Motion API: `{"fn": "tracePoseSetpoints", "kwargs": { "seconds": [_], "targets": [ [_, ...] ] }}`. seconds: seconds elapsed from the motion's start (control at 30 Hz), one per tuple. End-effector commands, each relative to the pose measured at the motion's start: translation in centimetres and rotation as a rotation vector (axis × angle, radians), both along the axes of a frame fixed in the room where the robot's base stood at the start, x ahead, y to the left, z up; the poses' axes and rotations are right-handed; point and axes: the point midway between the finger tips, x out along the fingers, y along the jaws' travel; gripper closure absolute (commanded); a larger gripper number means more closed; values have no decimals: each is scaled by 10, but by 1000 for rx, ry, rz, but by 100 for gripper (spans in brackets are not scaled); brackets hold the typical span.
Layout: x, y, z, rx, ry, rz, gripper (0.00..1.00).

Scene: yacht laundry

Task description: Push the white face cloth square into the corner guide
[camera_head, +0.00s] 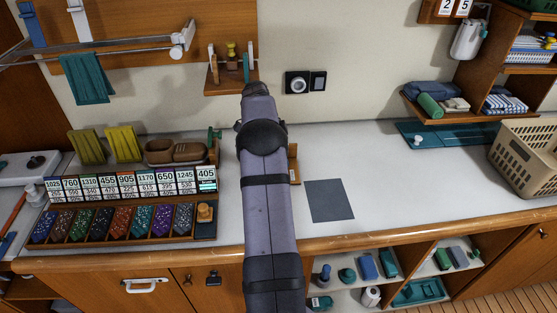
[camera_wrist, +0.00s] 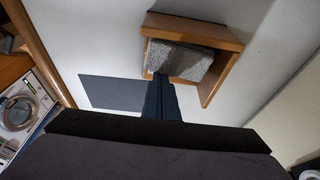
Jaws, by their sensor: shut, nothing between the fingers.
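In the wrist view, a wooden corner guide (camera_wrist: 222,75) stands on the white counter, with two low walls meeting at an angle. The face cloth (camera_wrist: 195,62), pale grey-white in this light, lies between the walls. It looks turned relative to them, and I cannot tell whether it is flush. My gripper (camera_wrist: 160,76) is shut and empty, its dark fingertips at the cloth's near edge; contact is unclear. In the head view, my arm hides the gripper and cloth, and only a strip of the guide (camera_head: 293,163) shows right of it.
A flat dark grey square (camera_head: 329,200) lies on the counter right of my arm; it also shows in the wrist view (camera_wrist: 110,92). A beige basket (camera_head: 526,157) stands far right. The counter between is mostly clear.

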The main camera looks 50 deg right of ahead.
Motion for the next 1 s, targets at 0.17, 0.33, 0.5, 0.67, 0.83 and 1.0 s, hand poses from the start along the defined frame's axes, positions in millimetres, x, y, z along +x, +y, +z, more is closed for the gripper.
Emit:
{"fn": "tracePoseSetpoints", "kwargs": {
  "seconds": [0.17,0.33,0.5,0.67,0.83,1.0],
  "targets": [
    [2,2,-1,2,-1,1,100],
    [5,4,-1,3,-1,1,100],
    [7,7,-1,4,-2,2,100],
    [8,8,-1,5,-2,1,100],
    [8,8,-2,7,-1,2,100],
    [8,9,-2,8,0,1,100]
  ]
}}
